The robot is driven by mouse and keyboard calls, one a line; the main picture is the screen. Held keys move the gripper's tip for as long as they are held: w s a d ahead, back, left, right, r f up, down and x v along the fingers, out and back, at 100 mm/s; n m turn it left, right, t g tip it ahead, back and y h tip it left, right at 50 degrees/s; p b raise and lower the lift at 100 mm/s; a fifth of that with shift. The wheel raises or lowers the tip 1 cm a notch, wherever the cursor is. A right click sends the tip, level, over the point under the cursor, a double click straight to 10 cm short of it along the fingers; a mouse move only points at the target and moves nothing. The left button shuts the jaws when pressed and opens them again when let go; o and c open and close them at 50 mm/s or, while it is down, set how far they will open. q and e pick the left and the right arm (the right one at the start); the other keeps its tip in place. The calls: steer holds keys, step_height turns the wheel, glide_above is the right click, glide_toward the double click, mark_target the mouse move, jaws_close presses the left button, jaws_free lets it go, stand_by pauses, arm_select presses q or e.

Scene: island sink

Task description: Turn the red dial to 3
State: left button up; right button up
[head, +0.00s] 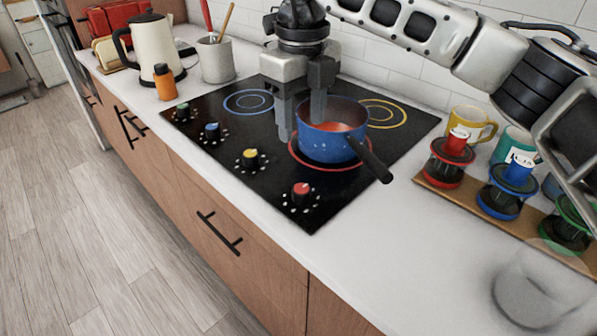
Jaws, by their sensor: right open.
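The red dial (301,192) sits at the near right corner of the black cooktop (215,159), with white marks around it. Its setting is too small to read. My right gripper (300,112) points down over the cooktop, open, up and back from the red dial and apart from it. Its fingers are at the left rim of a blue pot (328,148); one finger is left of the pot and the other overlaps its rim. I cannot tell whether they touch it. The pot holds red contents and stands on the red-ringed burner. My left gripper is not in view.
Yellow (250,156), blue (212,129) and green (183,110) dials line the cooktop's front edge. The pot's black handle (372,160) sticks out to the right. A wooden tray (436,189) with coloured jars stands right. The counter (355,240) in front is clear.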

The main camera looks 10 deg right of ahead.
mark_target(301, 189)
step_height(301, 189, down, 14)
steer(key=shift+f+p, duration=0.1)
steer(key=shift+p, duration=0.95)
steer(key=c, duration=1)
